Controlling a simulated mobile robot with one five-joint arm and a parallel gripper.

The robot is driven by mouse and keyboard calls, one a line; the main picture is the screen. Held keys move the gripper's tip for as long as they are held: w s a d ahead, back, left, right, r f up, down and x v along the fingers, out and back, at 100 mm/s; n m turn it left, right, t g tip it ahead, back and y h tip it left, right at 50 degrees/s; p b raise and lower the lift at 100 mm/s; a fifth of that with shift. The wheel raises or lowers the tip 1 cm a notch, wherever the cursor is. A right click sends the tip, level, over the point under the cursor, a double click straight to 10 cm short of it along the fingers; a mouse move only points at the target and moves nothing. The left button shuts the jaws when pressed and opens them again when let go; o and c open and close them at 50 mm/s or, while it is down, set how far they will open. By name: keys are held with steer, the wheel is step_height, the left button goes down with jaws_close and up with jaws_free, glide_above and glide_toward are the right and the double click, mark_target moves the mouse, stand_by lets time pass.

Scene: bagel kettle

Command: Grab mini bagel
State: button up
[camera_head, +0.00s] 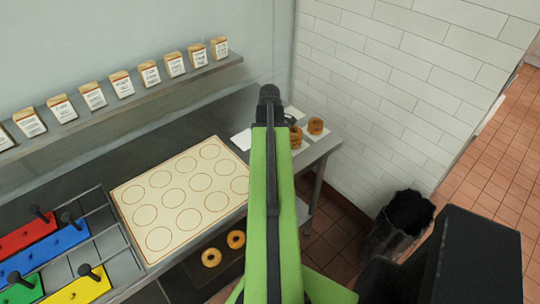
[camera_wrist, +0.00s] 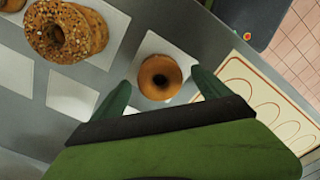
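A small plain brown bagel (camera_wrist: 146,84) lies flat on a white paper square (camera_wrist: 150,45) on the grey counter in the wrist view. My gripper (camera_wrist: 160,80) is open, with one green finger on each side of the bagel in the picture. No contact shows, and how high the fingers are above the counter is hard to tell. In the head view, the dark end of my arm (camera_head: 268,95) is over the counter's right part, and the arm hides the small bagel and the fingertips.
Seeded bagels (camera_wrist: 65,32) stand stacked on paper left of my gripper; bagel stacks also show in the head view (camera_head: 316,126). Empty white papers (camera_wrist: 75,97) lie nearby. A board with printed circles (camera_head: 165,220) lies left of my arm. A shelf (camera_head: 150,95) with small bags runs along the wall.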

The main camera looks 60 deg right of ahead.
steer(key=c, duration=1.3)
